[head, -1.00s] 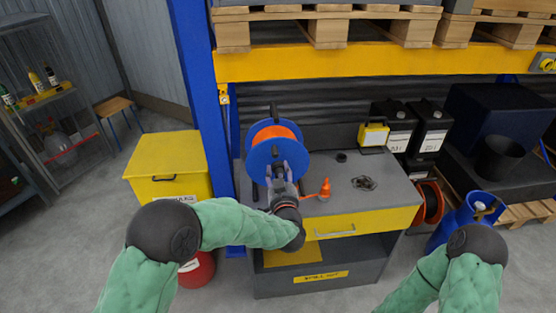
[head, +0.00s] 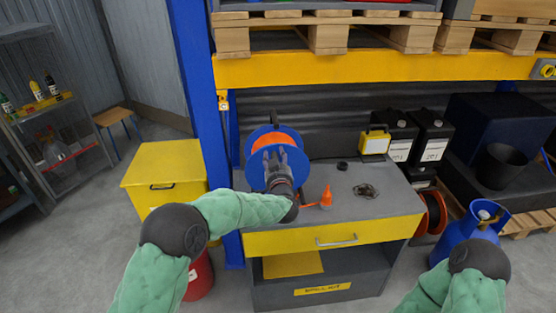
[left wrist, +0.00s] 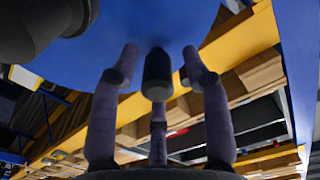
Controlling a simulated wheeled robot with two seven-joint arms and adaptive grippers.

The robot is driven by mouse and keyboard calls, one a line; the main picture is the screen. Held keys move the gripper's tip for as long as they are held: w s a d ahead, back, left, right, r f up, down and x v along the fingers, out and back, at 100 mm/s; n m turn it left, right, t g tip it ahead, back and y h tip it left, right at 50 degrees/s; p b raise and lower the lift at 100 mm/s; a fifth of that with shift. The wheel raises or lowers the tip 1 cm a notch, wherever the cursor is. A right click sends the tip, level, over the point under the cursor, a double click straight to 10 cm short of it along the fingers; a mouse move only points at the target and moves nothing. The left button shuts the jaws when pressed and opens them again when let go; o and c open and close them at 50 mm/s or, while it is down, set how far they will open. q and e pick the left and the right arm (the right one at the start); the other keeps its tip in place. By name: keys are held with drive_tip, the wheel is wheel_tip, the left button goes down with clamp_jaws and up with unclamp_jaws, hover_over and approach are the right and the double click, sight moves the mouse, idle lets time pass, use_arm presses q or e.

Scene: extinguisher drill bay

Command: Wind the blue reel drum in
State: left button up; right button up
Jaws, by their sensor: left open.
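The blue reel drum (head: 255,174), wound with orange line, stands upright at the left end of the grey workbench (head: 355,212). My left gripper (head: 276,158) is in front of the drum's face and covers part of it. In the left wrist view the blue face (left wrist: 240,20) fills the top. A dark cylindrical knob (left wrist: 157,75) sticks out from it between my open fingers, which stand on both sides with gaps to the knob. An orange cone-shaped end piece (head: 326,198) lies on the bench beside the drum. My right gripper is outside the view.
A blue rack post (head: 198,90) stands left of the bench, with a yellow bin (head: 165,168) beyond it. A yellow lamp-like box (head: 375,140) and black canisters (head: 432,133) are at the back right. A blue gas cylinder (head: 468,230) stands at right.

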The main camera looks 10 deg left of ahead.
use_arm(q)
clamp_jaws()
